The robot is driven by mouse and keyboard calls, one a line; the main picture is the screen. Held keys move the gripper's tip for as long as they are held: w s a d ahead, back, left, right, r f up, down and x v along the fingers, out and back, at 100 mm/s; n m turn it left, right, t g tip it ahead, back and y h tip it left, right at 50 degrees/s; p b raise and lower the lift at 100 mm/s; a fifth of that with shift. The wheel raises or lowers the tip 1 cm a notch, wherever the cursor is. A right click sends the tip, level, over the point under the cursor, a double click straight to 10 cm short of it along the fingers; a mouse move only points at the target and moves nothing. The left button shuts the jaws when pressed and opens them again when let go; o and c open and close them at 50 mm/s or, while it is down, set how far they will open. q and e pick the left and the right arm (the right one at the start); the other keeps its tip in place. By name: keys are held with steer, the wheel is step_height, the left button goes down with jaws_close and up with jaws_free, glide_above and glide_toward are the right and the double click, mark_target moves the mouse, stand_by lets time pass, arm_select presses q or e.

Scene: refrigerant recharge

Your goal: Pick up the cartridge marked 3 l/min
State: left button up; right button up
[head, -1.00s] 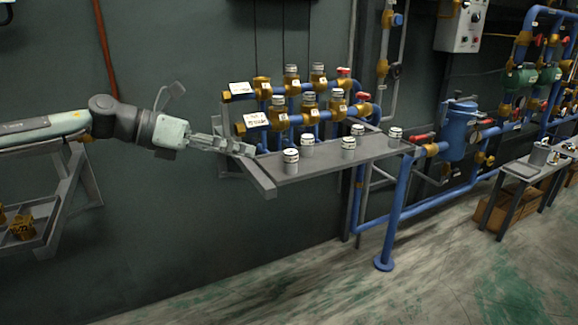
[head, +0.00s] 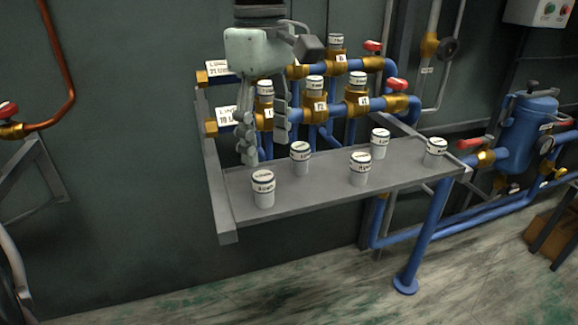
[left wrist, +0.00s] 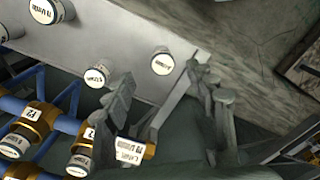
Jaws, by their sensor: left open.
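Several white cylindrical cartridges with dark-ringed tops stand upright on the grey shelf (head: 325,190). They are the front-left one (head: 263,190), the one behind it (head: 300,158), the middle one (head: 360,170), the back one (head: 380,143) and the right one (head: 435,152). Their markings are too small to read surely, so I cannot tell which says 3 l/min. My left gripper (head: 265,149) points down above the shelf's left end, open and empty. In the left wrist view its fingers (left wrist: 170,98) are apart, with two cartridge tops (left wrist: 162,62) (left wrist: 97,74) beyond them. My right gripper is not in view.
Behind the shelf are blue pipes with brass fittings (head: 357,104), more cartridges seated in them, and red-handled valves (head: 397,85). White label plates (head: 225,115) sit at the left, close to the gripper. A blue post (head: 423,235) supports the shelf's right side.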

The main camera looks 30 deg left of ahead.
mark_target(263, 175)
arm_select(q)
steer(key=shift+w+f, duration=0.15)
steer(key=f, duration=0.6)
steer(key=shift+s+a+f, duration=0.1)
steer(key=shift+s+a, duration=0.25)
steer(key=shift+s, duration=0.05)
steer(key=shift+w+f, duration=0.1)
steer(key=shift+f, duration=0.5)
jaws_close()
